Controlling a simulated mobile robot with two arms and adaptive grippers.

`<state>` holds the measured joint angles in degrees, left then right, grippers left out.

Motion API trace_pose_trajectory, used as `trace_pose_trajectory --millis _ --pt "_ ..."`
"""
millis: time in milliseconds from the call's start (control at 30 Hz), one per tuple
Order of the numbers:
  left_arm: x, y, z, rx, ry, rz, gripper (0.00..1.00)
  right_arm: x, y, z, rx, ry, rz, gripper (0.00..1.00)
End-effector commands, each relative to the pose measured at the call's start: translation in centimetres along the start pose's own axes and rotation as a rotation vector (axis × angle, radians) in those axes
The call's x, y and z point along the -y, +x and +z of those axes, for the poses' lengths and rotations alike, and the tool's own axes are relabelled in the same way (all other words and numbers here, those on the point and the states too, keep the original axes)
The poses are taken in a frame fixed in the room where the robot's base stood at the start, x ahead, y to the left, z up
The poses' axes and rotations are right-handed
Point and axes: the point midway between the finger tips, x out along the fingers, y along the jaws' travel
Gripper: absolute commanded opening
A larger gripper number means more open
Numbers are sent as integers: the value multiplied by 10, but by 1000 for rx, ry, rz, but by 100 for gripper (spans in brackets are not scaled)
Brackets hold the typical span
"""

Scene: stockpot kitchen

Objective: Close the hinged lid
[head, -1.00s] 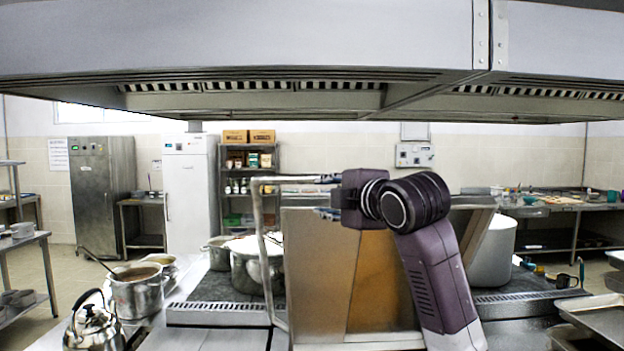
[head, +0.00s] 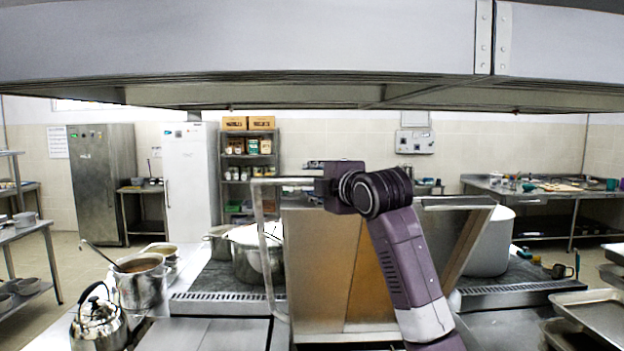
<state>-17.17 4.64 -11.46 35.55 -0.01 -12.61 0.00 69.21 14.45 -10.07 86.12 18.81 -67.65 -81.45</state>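The hinged lid (head: 318,275) stands raised in the middle of the head view, a brown panel in a metal frame. A long pale bar handle (head: 262,215) bends along its left side, with its top arm running right toward the gripper. My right gripper (head: 312,181) points left at the lid's upper edge. Its dark fingers look apart, one above and one below the bar's top arm; I see no clear grip on it. The wrist and forearm cover part of the lid. My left gripper is out of view.
A metal hood (head: 250,45) hangs low above. To the left stand a kettle (head: 98,322), a pot with a ladle (head: 140,284) and a large stockpot (head: 250,258). Another large pot (head: 492,245) is behind the lid at right. Trays (head: 600,312) lie at the right edge.

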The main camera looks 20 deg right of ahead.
Motion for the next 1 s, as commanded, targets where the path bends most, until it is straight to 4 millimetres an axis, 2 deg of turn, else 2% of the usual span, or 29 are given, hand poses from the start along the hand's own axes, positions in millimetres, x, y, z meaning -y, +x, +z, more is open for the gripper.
trace_pose_trajectory --millis 100,400,767,1000 --pt "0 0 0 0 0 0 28 0 0 0 0 0 0 32" --pt "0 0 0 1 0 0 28 0 0 0 0 1 -1 0" --pt "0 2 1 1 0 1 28 2 0 0 0 0 -1 0" --pt "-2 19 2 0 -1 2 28 15 -3 0 5 -12 29 0"
